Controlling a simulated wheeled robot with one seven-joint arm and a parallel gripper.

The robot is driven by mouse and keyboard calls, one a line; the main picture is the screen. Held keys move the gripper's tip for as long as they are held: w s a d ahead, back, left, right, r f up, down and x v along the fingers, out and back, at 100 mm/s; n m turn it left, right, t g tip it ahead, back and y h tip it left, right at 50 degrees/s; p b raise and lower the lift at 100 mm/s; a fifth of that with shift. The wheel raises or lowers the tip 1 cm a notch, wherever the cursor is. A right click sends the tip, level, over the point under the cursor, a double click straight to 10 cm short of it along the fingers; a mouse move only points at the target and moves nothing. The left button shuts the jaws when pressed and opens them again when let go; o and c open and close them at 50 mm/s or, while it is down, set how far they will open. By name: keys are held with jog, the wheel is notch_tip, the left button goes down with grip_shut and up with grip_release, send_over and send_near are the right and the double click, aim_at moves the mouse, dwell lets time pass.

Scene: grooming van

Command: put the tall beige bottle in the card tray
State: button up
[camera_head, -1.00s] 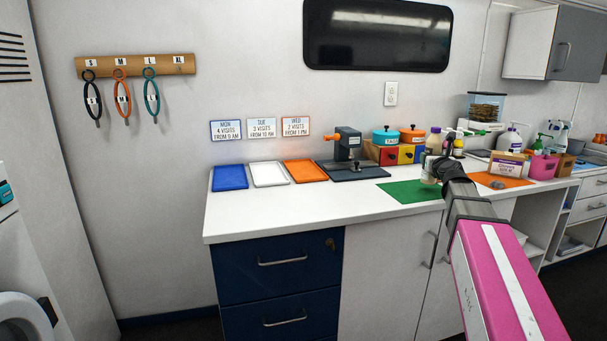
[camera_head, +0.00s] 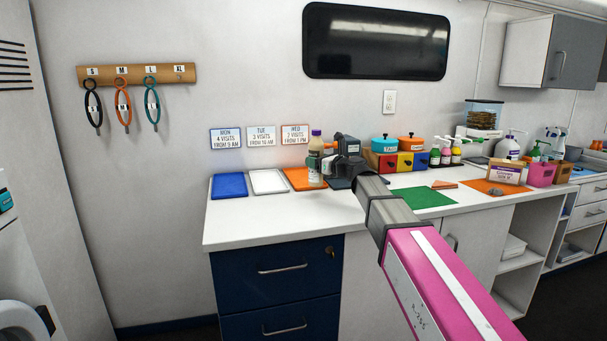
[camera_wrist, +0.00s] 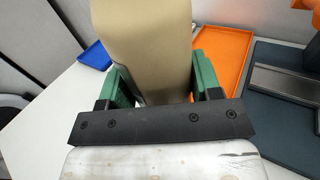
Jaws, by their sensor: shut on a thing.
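No tray is visibly marked as the card tray.
A dark press-like device (camera_head: 347,147) on a dark base stands just right of the bottle. Coloured drawers (camera_head: 387,160) with pots and small bottles stand further right. A green mat (camera_head: 425,198) lies bare. The white counter (camera_head: 270,218) is clear in front of the trays.

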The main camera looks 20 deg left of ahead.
jog(key=shift+w+a+f, duration=0.6)
jog(key=shift+w+a, duration=0.95)
jog(key=shift+w, duration=0.95)
jog(key=shift+w+a+f, duration=0.55)
jog(key=shift+w+a, duration=0.95)
jog(key=shift+w, duration=1.05)
jog(key=shift+w+a+f, duration=0.6)
jog(key=shift+w+a, duration=0.95)
jog(key=shift+w, duration=0.95)
jog(key=shift+f, duration=0.1)
jog(key=o, duration=1.1)
jog(key=v, duration=1.2)
